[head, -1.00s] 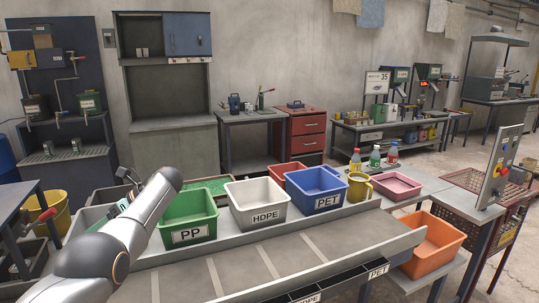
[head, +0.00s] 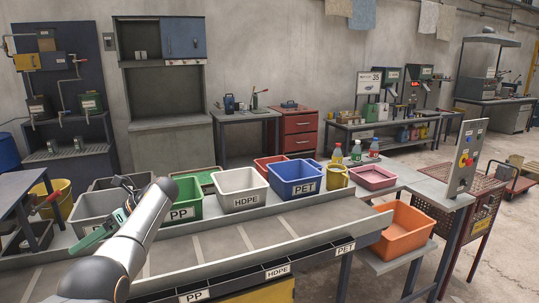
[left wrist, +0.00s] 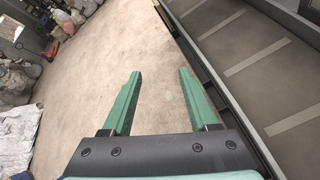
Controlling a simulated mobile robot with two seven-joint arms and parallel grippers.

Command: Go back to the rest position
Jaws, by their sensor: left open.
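My left gripper (head: 100,230) is at the left of the head view, at the left part of the sorting bench, with my grey-white arm in front of it. In the left wrist view its two green fingers (left wrist: 157,100) stand wide apart with nothing between them, above bare concrete floor. The belt (left wrist: 270,75) runs along the right of that view, beside the fingers and apart from them. My right gripper is not in view.
Behind the belt (head: 225,240) stand a green PP bin (head: 183,213), a white HDPE bin (head: 242,202) and a blue PET bin (head: 296,190). Several bottles (head: 355,152) stand beyond a yellow jug (head: 337,177). An orange crate (head: 405,240) sits lower right. A control panel (head: 467,155) rises at the right.

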